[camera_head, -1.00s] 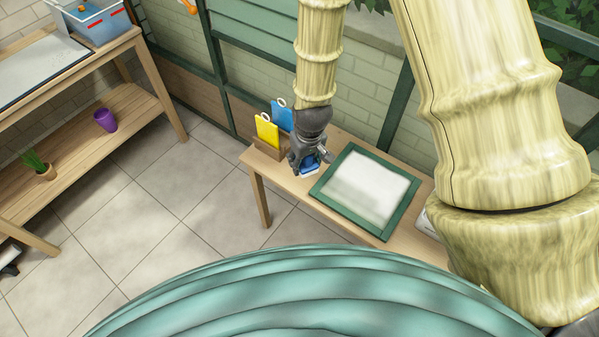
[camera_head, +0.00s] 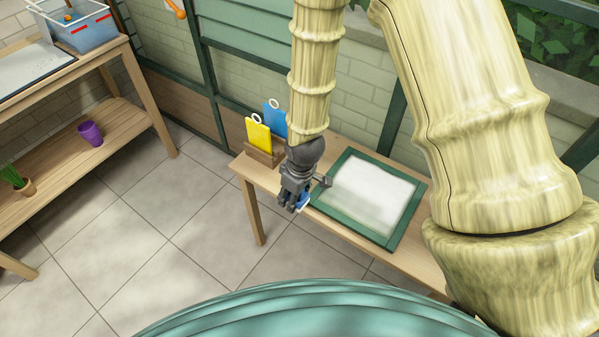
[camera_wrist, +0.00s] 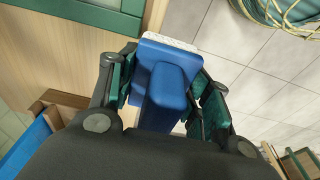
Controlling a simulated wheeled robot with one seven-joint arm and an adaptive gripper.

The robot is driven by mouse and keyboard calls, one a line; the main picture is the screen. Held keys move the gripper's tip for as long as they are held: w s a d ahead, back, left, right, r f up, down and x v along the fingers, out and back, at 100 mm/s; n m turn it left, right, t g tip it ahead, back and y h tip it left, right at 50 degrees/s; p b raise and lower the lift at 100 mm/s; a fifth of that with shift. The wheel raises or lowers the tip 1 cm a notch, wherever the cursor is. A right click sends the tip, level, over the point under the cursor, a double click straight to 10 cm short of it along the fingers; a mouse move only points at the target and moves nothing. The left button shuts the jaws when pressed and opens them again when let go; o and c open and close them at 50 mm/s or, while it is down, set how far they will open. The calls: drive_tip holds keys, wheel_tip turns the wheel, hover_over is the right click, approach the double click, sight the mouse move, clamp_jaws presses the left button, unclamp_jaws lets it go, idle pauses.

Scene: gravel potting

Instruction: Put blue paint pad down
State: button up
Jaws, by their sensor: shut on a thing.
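The blue paint pad (camera_wrist: 168,82) is a blue block-handled pad with a pale pad face along its far edge. My gripper (camera_wrist: 165,95) is shut on its handle in the wrist view. In the head view my gripper (camera_head: 293,203) hangs at the front edge of the small wooden table (camera_head: 262,178), left of the green-framed panel, with a bit of blue showing beside the fingers. In the wrist view the pad overlaps the table edge, with floor tiles beyond it. I cannot tell how high it is above the table.
A green-framed white panel (camera_head: 341,220) lies on the table, close right of my gripper. A wooden holder (camera_head: 264,157) with yellow (camera_head: 259,136) and blue (camera_head: 274,118) cards stands at the back left. A shelf with a purple pot (camera_head: 90,133) stands at far left.

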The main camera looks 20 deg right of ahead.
drive_tip(key=w+d, duration=0.1)
drive_tip(key=w, duration=0.2)
drive_tip(key=w+d+p, duration=0.1)
drive_tip(key=w+d, duration=0.1)
drive_tip(key=w, duration=0.2)
drive_tip(key=w+d+f, duration=0.1)
drive_tip(key=w+d, duration=0.1)
drive_tip(key=w, duration=0.2)
drive_tip(key=shift+w+f, duration=0.1)
drive_tip(key=shift+w, duration=0.1)
drive_tip(key=shift+f+p, duration=0.5)
drive_tip(key=shift+f, duration=1.3)
drive_tip(key=shift+f, duration=0.3)
drive_tip(key=o, duration=0.9)
drive_tip(key=shift+o, duration=0.7)
drive_tip(key=shift+f, duration=0.15)
